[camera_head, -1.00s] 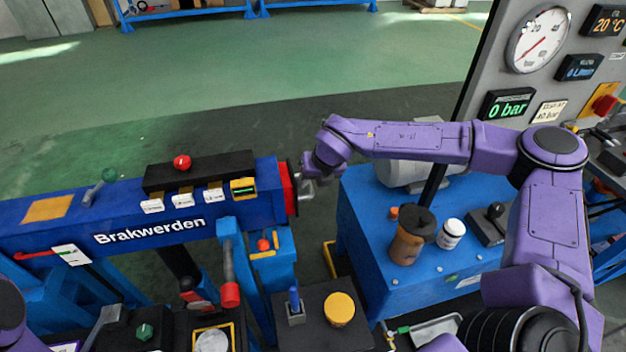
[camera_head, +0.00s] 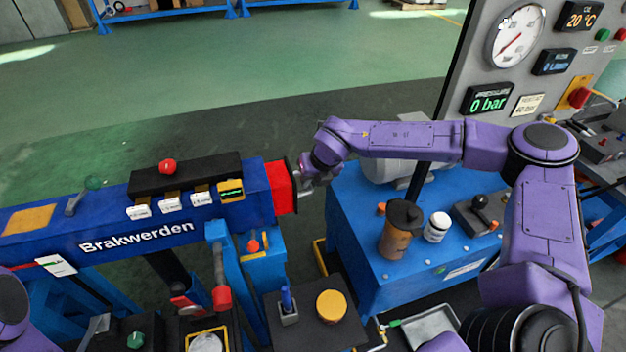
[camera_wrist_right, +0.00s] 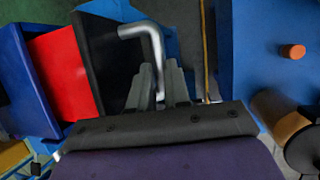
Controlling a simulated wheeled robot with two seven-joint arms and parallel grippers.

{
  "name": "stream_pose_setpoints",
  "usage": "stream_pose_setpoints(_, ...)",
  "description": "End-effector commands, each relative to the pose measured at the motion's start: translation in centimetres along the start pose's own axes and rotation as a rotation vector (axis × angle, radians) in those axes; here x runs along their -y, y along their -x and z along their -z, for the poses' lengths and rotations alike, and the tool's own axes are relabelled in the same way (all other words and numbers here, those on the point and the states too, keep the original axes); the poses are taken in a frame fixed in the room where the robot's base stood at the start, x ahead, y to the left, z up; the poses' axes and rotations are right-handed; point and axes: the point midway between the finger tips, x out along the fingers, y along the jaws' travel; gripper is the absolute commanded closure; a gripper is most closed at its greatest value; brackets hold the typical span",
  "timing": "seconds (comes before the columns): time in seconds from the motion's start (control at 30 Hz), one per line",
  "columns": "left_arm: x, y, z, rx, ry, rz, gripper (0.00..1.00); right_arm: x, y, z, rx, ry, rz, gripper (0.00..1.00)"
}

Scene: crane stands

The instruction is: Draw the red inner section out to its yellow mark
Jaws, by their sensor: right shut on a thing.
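The red inner section (camera_head: 279,187) sticks a short way out of the right end of the blue outer beam (camera_head: 215,217), marked "Brakwerden". It also shows in the right wrist view (camera_wrist_right: 66,72), between the blue beam and a dark end plate (camera_wrist_right: 103,62). No yellow mark shows on its visible faces. My right gripper (camera_head: 307,172) is at the end plate. In the right wrist view its fingers (camera_wrist_right: 160,88) are shut on a bent grey handle (camera_wrist_right: 152,40) beside the plate. Only a purple part of my left arm shows at the left edge; its gripper is out of view.
A blue cabinet (camera_head: 365,285) stands right of the beam end, carrying a brown cup (camera_head: 398,235), a white jar (camera_head: 437,227) and a control lever (camera_head: 479,212). A gauge panel (camera_head: 480,70) stands behind it. A gap of dark floor lies between beam and cabinet.

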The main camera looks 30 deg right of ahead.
Motion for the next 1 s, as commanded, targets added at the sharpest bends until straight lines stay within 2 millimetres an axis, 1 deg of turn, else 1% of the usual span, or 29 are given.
stream_pose_setpoints(0.03, 0.0, 0.4, 0.2, 0.000, 0.000, 0.000, 0.57, 0.9, 0.2, -0.4, 0.000, -0.005, 0.005, 1.00)
stream_pose_setpoints(0.2, 0.1, 1.3, 0.5, 0.001, -0.001, 0.000, 0.57, 3.6, 0.7, -0.8, -0.001, 0.000, 0.003, 1.00)
stream_pose_setpoints(0.3, 0.2, 1.7, 0.7, 0.001, 0.000, 0.000, 0.57, 5.0, 0.9, -0.8, -0.001, 0.001, 0.002, 1.00)
stream_pose_setpoints(0.4, 0.2, 1.8, 0.7, 0.001, 0.000, 0.000, 0.57, 5.9, 1.0, -0.8, -0.001, 0.002, 0.002, 1.00)
stream_pose_setpoints(0.73, 0.2, 1.8, 0.7, 0.001, 0.000, 0.000, 0.57, 6.2, 0.9, -0.7, 0.000, 0.003, 0.002, 1.00)
stream_pose_setpoints(0.77, 0.2, 1.8, 0.7, 0.001, 0.000, 0.000, 0.57, 6.2, 0.9, -0.7, 0.000, 0.003, 0.002, 0.74)
stream_pose_setpoints(0.8, 0.2, 1.8, 0.7, 0.001, 0.000, 0.000, 0.57, 6.2, 0.9, -0.7, 0.000, 0.003, 0.001, 0.61)
stream_pose_setpoints(0.83, 0.2, 1.8, 0.7, 0.001, 0.000, 0.000, 0.57, 6.2, 0.9, -0.7, 0.000, 0.004, 0.001, 0.58)
stream_pose_setpoints(1.0, 0.2, 1.7, 0.7, 0.001, 0.000, 0.000, 0.57, 6.0, 0.9, -0.7, -0.001, 0.007, -0.001, 0.58)
